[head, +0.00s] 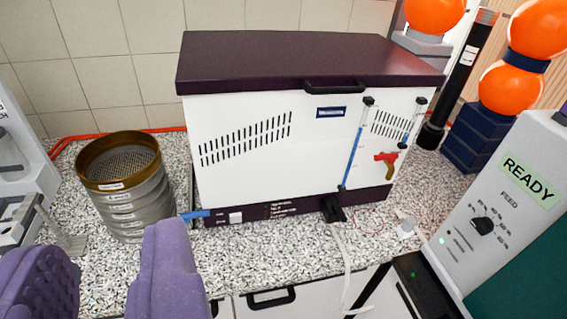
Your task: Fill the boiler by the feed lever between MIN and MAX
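The boiler looks to be the white box (240,115) with a dark purple lid (300,62) in the middle of the head view. A sight tube (353,145) runs up its front right side, with blue filling much of its length; MIN and MAX marks are too small to read. A red lever (386,162) sits right of the tube. A blue lever or tap (194,214) sticks out at the box's lower left. I cannot tell which is the feed lever. My gripper (106,240) has purple fingers spread apart, empty, at the lower left, away from both.
A stack of sieves (125,190) stands left of the box on the speckled counter (265,250). Orange spheres (510,88) and a black tube (462,75) stand behind. A white hose (346,262) hangs over the front edge.

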